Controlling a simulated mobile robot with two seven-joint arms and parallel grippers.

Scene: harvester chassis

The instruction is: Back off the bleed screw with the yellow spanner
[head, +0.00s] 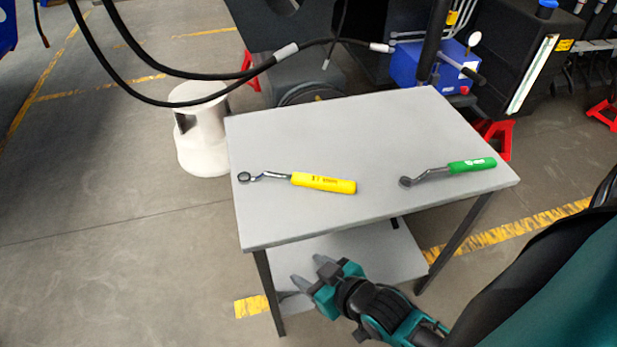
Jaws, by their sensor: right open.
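The yellow spanner (322,183) lies on the left part of the grey table (330,132), its ring end pointing left. A green-handled spanner (470,165) lies on the right part of the same table, its ring end also pointing left. My right gripper (310,273) is open and empty, in front of the table's near edge and apart from both spanners. My left gripper is not in view. I cannot make out the bleed screw in this view.
Black hoses (190,76) hang across the upper left, above the floor. A white stool (200,140) stands left of the table. A blue unit (418,66) and black machinery stand behind it. The table has a lower shelf (370,258). Floor at the left is clear.

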